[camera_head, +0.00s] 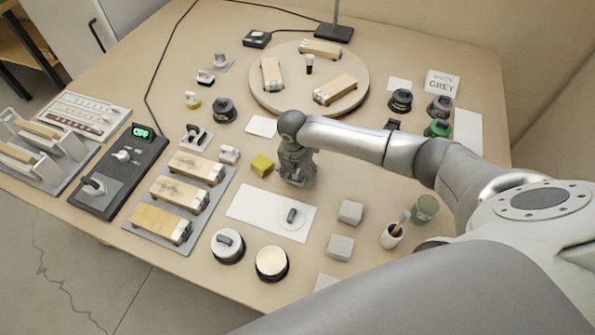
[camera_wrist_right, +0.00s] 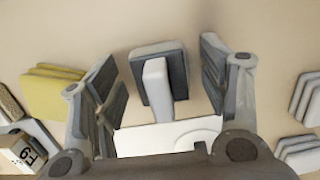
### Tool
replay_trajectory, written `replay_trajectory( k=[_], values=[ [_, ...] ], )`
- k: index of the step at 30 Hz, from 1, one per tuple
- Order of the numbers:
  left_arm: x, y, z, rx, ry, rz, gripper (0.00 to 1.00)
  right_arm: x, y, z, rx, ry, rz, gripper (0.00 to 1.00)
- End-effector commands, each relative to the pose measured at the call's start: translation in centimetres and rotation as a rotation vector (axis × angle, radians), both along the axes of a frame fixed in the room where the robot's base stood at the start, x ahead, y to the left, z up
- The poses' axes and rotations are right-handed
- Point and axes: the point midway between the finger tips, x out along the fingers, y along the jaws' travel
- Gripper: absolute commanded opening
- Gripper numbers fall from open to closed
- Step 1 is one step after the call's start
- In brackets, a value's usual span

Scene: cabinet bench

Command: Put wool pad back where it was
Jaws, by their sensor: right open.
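My right gripper (camera_head: 297,178) points down at the bench, just behind the white board (camera_head: 252,208). In the right wrist view its two fingers (camera_wrist_right: 160,68) are spread apart. A grey pad (camera_wrist_right: 147,58) with a pale upright handle (camera_wrist_right: 156,88) stands between them, with gaps on both sides. It may be the wool pad; no label shows. The gripper hides this pad in the head view. My left gripper is not in view.
A yellow block (camera_head: 262,165) is close left of the gripper, and grey blocks (camera_head: 350,211) stand to the front right. A round board (camera_head: 285,99) with wooden blocks is behind. A tray with wooden blocks (camera_head: 192,232) is at left. Dark-based round pads (camera_head: 271,263) stand in front.

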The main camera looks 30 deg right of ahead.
Motion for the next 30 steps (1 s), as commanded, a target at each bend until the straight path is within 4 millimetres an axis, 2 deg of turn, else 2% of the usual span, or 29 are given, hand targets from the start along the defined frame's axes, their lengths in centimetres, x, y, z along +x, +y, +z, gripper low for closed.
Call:
replay_trajectory(
  k=[4, 7, 15, 21, 25, 30],
  values=[
    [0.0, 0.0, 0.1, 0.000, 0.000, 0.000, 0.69, 0.1, 0.0, 0.6, 0.000, -0.002, 0.001, 0.67],
    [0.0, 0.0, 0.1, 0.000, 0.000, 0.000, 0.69, 0.0, 0.2, 1.9, 0.002, -0.004, 0.001, 0.67],
    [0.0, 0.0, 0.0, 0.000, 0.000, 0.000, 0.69, -0.4, 0.7, 7.6, 0.001, -0.004, 0.000, 0.67],
    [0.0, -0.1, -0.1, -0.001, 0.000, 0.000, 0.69, -0.7, 1.0, 10.9, 0.001, -0.003, -0.001, 0.67],
    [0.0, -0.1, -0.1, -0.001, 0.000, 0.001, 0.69, -0.9, 1.1, 11.9, 0.001, -0.001, 0.000, 0.67],
    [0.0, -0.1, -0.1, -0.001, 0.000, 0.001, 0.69, -0.9, 1.1, 12.3, 0.000, 0.000, -0.001, 0.67]
  ],
)
